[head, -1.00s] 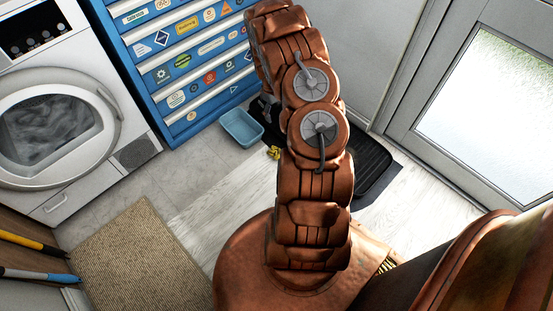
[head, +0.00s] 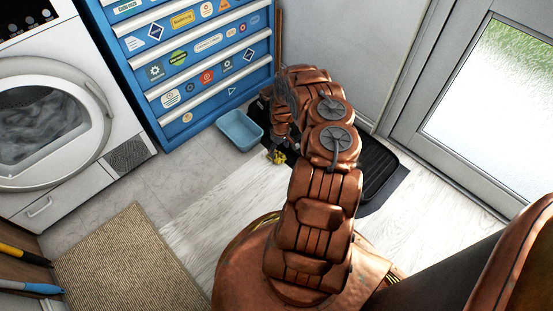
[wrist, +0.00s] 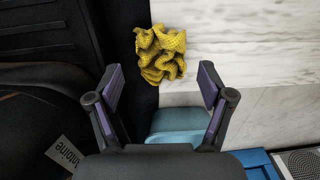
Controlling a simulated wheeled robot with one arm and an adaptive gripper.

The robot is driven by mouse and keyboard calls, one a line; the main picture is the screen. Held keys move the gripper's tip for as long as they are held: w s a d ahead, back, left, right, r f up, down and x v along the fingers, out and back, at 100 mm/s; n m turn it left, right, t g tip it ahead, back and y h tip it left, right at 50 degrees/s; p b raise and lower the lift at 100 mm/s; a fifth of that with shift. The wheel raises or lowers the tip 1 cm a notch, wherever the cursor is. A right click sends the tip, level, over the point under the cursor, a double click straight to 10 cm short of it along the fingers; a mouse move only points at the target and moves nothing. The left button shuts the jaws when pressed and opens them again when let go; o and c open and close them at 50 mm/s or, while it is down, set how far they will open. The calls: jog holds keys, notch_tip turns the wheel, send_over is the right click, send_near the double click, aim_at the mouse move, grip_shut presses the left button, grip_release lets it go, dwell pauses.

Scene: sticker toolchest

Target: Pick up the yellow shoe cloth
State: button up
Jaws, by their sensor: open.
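The yellow shoe cloth (wrist: 160,54) is a crumpled, textured bundle in the upper middle of the wrist view. It lies at the border of the black mat and the pale wood floor. In the head view the cloth (head: 277,157) is small and partly hidden by my arm. My gripper (wrist: 158,85) is open and empty, with its two fingers apart. In the wrist view the cloth appears just beyond the gap between the fingertips. I cannot tell how high the gripper is above it. In the head view the fingers are mostly hidden by my arm.
A blue bin (head: 240,130) stands close to the cloth, before the blue toolchest (head: 190,75). A black tray (head: 378,172) lies right of my arm. A washing machine (head: 60,110) and a woven rug (head: 125,260) are at left. Pale floor is clear in front.

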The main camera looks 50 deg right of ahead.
aim_at(278, 155)
jog(key=f+b, duration=0.1)
jog(key=f, duration=0.1)
jog(key=f+b, duration=0.2)
jog(key=f, duration=0.1)
jog(key=shift+w+a, duration=0.15)
jog(key=shift+a, duration=0.05)
jog(key=shift+c, duration=0.2)
jog(key=c, duration=0.5)
